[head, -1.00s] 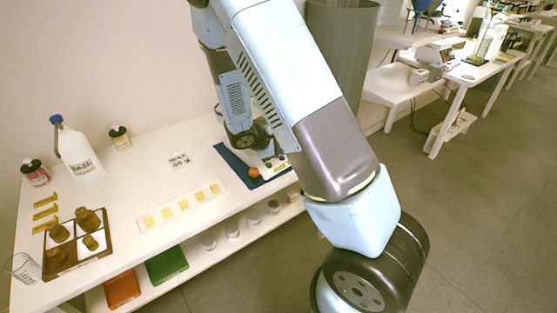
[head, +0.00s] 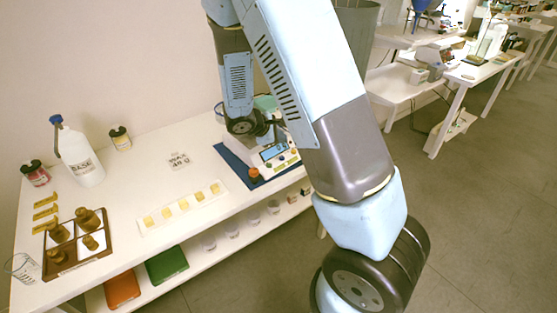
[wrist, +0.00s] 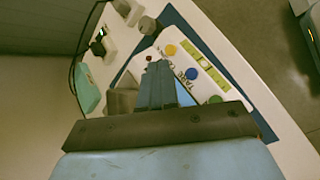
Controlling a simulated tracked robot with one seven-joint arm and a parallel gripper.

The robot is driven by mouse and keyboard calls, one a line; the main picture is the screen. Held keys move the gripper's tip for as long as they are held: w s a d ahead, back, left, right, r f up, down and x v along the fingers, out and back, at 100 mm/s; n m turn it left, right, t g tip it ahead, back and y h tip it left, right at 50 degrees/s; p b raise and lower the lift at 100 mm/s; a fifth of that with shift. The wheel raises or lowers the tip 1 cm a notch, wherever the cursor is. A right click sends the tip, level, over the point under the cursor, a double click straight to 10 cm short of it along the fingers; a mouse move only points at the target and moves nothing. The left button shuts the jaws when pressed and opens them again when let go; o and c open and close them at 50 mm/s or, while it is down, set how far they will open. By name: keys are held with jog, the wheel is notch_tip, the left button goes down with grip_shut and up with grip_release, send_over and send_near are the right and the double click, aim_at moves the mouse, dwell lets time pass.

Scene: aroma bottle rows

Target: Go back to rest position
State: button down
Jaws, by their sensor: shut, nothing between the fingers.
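My gripper shows in the wrist view (wrist: 158,82) with its two dark fingers together and nothing between them. It points at the white balance (wrist: 180,65), above or close to its front panel with coloured buttons; I cannot tell the exact gap. In the head view my arm reaches down over the balance (head: 277,156), which has a lit blue display and stands on a blue mat (head: 231,160). The fingers are hard to make out there. My arm hides part of the balance.
The white table (head: 140,180) carries a brown tray (head: 78,262) of amber bottles, a BASE bottle (head: 80,155), two small jars, and a white strip (head: 181,208) with yellow squares. A grey bin (head: 357,30) stands behind my arm. Floor at right is clear.

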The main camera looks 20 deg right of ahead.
dwell(0.5)
jog(key=shift+r, duration=0.1)
jog(key=s+d+r+m+g+y, duration=0.1)
jog(key=s+d+r+m+y, duration=0.1)
jog(key=s+r+m, duration=0.5)
jog(key=s+d+r+m+y, duration=0.2)
jog(key=s+r, duration=0.3)
jog(key=r, duration=0.6)
jog(key=s+a+r+m+t+y, duration=0.1)
jog(key=s+a+r+m+y, duration=0.1)
jog(key=s+r, duration=0.3)
jog(key=s+a+r+m+t+y, duration=0.1)
jog(key=s+a+r+m+y, duration=0.1)
jog(key=s+r, duration=0.4)
jog(key=s, duration=0.4)
jog(key=shift+s+a+m+t, duration=0.25)
jog(key=shift+s+m+t, duration=0.1)
jog(key=shift+m+t, duration=0.05)
